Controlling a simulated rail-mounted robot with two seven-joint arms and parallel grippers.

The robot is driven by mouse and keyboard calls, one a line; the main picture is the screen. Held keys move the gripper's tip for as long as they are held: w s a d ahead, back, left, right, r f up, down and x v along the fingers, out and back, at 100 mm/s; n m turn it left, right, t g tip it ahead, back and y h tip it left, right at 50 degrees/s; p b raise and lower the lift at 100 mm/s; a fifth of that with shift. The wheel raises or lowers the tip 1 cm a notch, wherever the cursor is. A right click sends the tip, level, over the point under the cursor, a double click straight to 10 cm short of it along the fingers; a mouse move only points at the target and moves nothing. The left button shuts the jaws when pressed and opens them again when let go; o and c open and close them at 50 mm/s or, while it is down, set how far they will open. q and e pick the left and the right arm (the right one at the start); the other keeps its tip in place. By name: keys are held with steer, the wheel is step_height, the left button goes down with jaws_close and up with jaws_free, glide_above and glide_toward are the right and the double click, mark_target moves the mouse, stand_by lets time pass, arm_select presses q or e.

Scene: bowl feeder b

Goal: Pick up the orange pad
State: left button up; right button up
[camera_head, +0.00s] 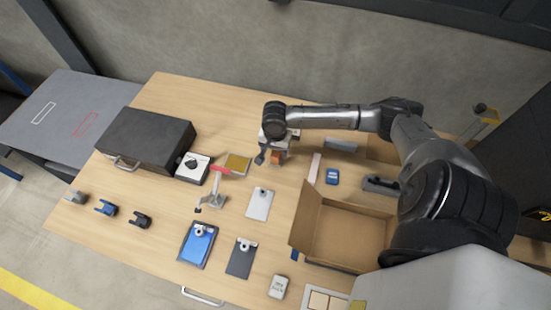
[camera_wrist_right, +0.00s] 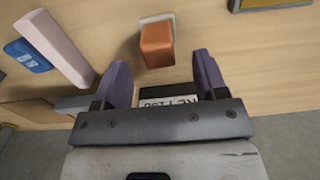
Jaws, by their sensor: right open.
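The orange pad (camera_wrist_right: 157,46) is a small orange block with a paler end, on the light wood table. In the right wrist view it lies just beyond and between my right gripper's two dark fingers (camera_wrist_right: 162,80), apart from both. In the head view the orange pad (camera_head: 277,156) shows small under my right gripper (camera_head: 275,149), partly covered by it. My right gripper is open and empty. My left gripper is not in view.
An open cardboard box (camera_head: 345,235) stands at the right front. A black case (camera_head: 147,138) lies at the left. A yellow pad (camera_head: 238,164), a grey stand (camera_head: 216,190) with a red top, a blue item (camera_head: 332,177) and a pale pink strip (camera_head: 314,167) lie around.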

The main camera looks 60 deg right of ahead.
mark_target(275, 154)
step_height(275, 154, down, 5)
steer(key=shift+s+f+b, duration=0.1)
steer(key=shift+b, duration=0.55)
steer(key=c, duration=1)
